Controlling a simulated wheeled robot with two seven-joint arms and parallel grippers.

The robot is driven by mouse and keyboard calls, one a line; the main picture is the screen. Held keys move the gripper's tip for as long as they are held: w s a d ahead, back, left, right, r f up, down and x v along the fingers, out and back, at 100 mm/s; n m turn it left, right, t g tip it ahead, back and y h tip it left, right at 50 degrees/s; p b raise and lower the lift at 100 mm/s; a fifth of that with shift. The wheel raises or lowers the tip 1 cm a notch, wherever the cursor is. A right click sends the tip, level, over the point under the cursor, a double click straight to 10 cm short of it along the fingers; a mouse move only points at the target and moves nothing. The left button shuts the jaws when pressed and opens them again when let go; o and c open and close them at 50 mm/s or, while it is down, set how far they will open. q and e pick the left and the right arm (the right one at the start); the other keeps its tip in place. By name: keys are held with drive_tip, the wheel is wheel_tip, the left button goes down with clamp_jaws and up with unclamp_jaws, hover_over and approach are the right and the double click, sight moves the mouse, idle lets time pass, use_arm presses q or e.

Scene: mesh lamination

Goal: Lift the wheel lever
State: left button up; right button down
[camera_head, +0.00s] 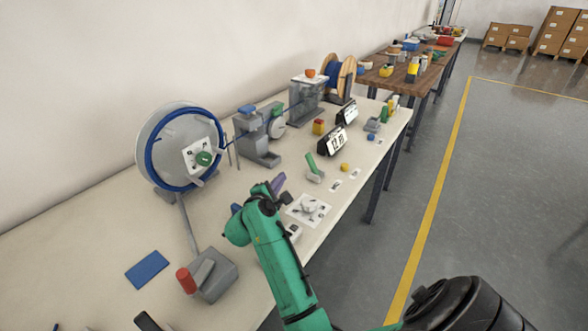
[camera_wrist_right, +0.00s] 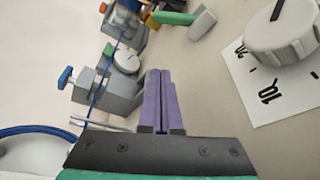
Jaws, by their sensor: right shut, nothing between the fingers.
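My right gripper (camera_head: 278,184) is over the table with its purple fingers pressed together and empty; the fingers also show in the right wrist view (camera_wrist_right: 160,100). Beyond it stands a grey machine (camera_head: 258,150) with a pale wheel (camera_head: 277,128) and a blue handle (camera_head: 247,108). The wheel (camera_wrist_right: 127,61) and blue handle (camera_wrist_right: 66,77) also show in the right wrist view, apart from the fingers. A short green-handled lever (camera_head: 311,165) stands on a grey base near the gripper. I cannot tell which part is the wheel lever. My left gripper is not in view.
A large blue-rimmed reel (camera_head: 182,146) stands at the left. A grey block with a red knob (camera_head: 186,280) and a blue pad (camera_head: 147,270) lie nearer. A dial plate (camera_head: 316,216) lies by the front edge. Small displays (camera_head: 333,141) stand farther along.

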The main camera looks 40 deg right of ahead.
sight(312, 165)
drive_tip(key=shift+s+r, duration=0.1)
drive_tip(key=shift+r, duration=0.05)
drive_tip(key=shift+d, duration=0.25)
drive_tip(key=p+x, duration=0.2)
drive_tip(key=x, duration=0.6)
drive_tip(key=shift+w+d, duration=0.3)
drive_tip(key=shift+w+d+r+p, duration=0.1)
drive_tip(key=shift+d+r+p, duration=0.1)
drive_tip(key=shift+d+p, duration=0.3)
drive_tip(key=shift+s+d+r+p, duration=0.15)
drive_tip(key=shift+s+r+p, duration=0.2)
drive_tip(key=shift+s+p, duration=0.25)
drive_tip(key=shift+s+d+r+p, duration=0.15)
drive_tip(key=shift+s+r+p, duration=0.2)
drive_tip(key=shift+s+p, duration=0.2)
drive_tip(key=shift+s+r, duration=0.1)
drive_tip(key=shift+s, duration=0.4)
drive_tip(key=shift+w, duration=0.15)
